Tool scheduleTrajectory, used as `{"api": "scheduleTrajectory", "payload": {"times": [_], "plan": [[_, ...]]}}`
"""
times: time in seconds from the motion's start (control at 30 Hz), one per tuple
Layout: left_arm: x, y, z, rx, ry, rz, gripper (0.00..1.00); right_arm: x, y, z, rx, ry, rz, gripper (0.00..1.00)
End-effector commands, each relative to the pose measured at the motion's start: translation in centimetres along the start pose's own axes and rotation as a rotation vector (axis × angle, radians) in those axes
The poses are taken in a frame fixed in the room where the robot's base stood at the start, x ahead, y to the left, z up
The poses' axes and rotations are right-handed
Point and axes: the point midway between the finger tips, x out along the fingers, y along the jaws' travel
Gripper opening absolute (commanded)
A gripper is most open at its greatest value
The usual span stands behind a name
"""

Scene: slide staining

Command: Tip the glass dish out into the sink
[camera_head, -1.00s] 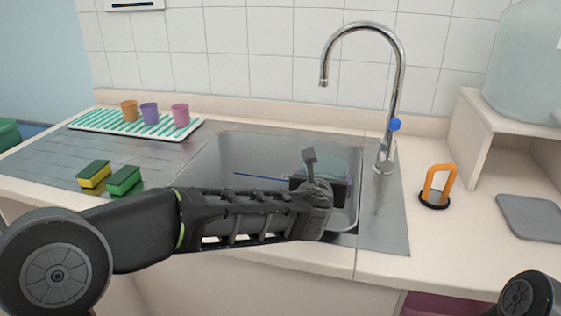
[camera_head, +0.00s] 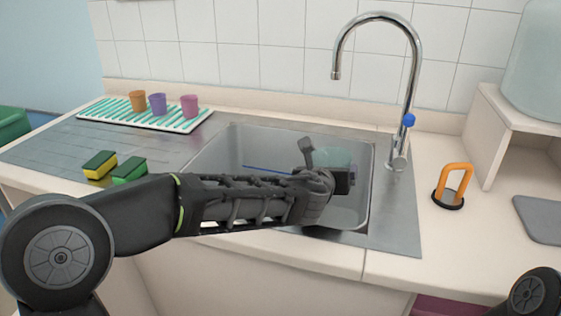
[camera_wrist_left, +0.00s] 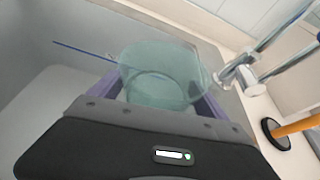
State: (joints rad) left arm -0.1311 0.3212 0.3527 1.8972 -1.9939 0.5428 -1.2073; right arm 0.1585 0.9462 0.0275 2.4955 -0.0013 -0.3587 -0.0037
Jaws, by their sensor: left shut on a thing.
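The glass dish (camera_head: 336,157) is a clear, greenish round vessel over the right part of the steel sink (camera_head: 215,165). My left gripper (camera_head: 343,178) is over the sink too and hides part of the dish. In the left wrist view the dish (camera_wrist_left: 160,70) sits between the two purple fingers of my left gripper (camera_wrist_left: 160,95), which is shut on it. Its rim and round base show there; I cannot tell whether it holds liquid. My right gripper is out of view.
A chrome tap (camera_head: 408,100) arches behind the sink's right side. A thin blue rod (camera_head: 265,169) shows in the sink. An orange-handled holder (camera_head: 452,185) stands at the right. Two sponges (camera_head: 128,170) and a striped mat (camera_head: 115,112) with three cups are at the left.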

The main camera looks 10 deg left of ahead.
Motion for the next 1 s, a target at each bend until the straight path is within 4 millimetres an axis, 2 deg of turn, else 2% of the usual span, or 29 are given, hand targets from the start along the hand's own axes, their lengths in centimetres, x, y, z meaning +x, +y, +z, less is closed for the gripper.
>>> {"api": "scheduleTrajectory", "payload": {"times": [0.1, 0.77, 1.0], "plan": [[-0.2, 0.6, 1.0, -0.069, 0.013, -0.023, 0.36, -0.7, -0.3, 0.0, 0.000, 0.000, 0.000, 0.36], [-0.6, 3.9, 4.2, -0.465, 0.104, -0.164, 0.36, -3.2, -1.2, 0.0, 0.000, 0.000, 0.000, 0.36], [-0.8, 4.2, 5.0, -0.598, 0.137, -0.213, 0.36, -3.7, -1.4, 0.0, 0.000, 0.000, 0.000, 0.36]]}}
